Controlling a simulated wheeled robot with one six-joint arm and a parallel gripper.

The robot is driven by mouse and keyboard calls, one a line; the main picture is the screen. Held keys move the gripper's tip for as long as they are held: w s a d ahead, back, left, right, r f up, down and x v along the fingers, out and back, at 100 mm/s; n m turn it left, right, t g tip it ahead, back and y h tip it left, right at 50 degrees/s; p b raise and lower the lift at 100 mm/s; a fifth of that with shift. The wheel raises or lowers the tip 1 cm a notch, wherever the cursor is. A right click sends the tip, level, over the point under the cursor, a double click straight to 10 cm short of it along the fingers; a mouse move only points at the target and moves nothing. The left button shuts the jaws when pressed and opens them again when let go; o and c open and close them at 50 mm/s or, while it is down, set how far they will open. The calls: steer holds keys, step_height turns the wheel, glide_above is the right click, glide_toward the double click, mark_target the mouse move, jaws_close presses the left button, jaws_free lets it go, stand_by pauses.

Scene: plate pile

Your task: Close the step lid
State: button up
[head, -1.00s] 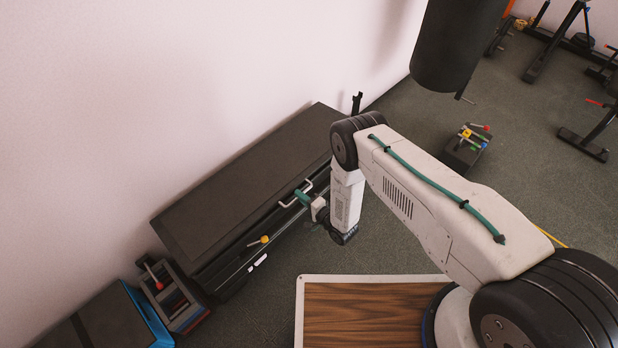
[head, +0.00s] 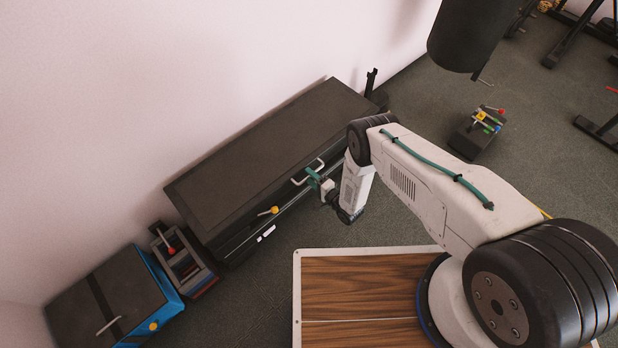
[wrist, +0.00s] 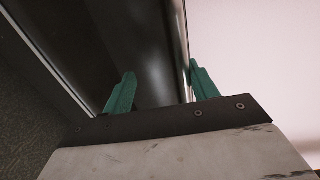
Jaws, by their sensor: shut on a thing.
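The step lid (head: 270,150) is the long dark top of a low box against the wall in the head view. It looks nearly level, and I cannot tell how wide any gap beneath it is. A pale U-shaped handle (head: 300,182) sits on its front edge, with a yellow knob (head: 274,210) to the left. My gripper (head: 313,178) is at the handle, its green fingers shut on it. In the wrist view my gripper (wrist: 162,90) has its fingers either side of a dark surface and a bright strip; the exact contact is unclear.
A small rack (head: 184,262) and a blue box with a black top (head: 125,290) stand left of the step. A dark block with coloured knobs (head: 478,132) is on the floor at right. A black hanging bag (head: 465,35) is at the top.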

steer(key=shift+o, duration=0.3)
steer(key=shift+s+d+f, duration=0.35)
steer(key=shift+f, duration=0.05)
steer(key=shift+a, duration=0.1)
steer(key=shift+s, duration=0.15)
steer(key=v, duration=0.6)
steer(key=shift+d+r, duration=0.2)
steer(key=shift+d, duration=0.05)
steer(key=shift+c, duration=1.1)
steer(key=shift+s+d+r, duration=0.15)
steer(key=shift+s+d, duration=0.15)
steer(key=shift+s, duration=0.05)
